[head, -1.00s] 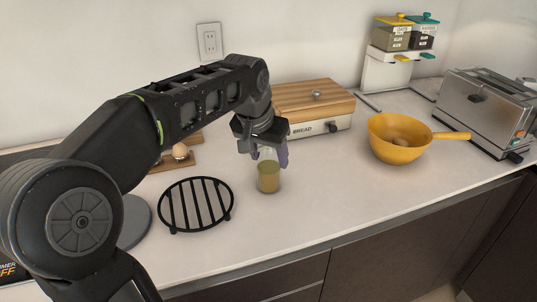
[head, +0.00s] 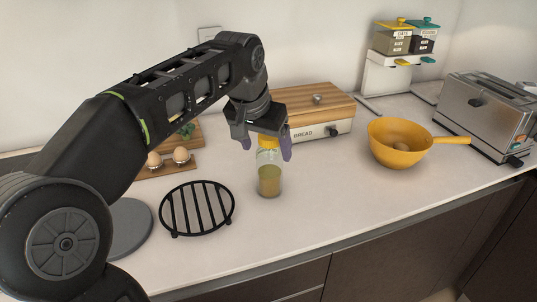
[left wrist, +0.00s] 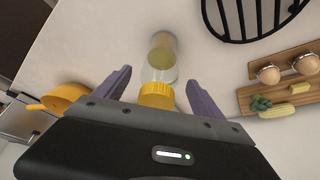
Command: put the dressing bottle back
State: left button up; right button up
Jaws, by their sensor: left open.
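The dressing bottle (head: 269,177) stands upright on the white counter, with a yellow cap and yellow-green dressing inside. It also shows in the left wrist view (left wrist: 161,60), with its yellow cap nearest the camera. My left gripper (head: 266,152) is open around the top of the bottle, its purple fingers on either side of the cap. In the left wrist view the fingertips (left wrist: 160,75) are spread and apart from the bottle. My right gripper is in neither view.
A black round trivet (head: 197,208) lies left of the bottle. A wooden egg holder (head: 167,168) and a bread box (head: 318,110) stand behind. A yellow pan (head: 398,147) and a toaster (head: 487,112) are to the right. Counter in front of the bottle is clear.

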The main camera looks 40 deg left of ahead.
pick_arm(q)
jog(key=v, duration=0.6)
jog(key=shift+r, duration=0.3)
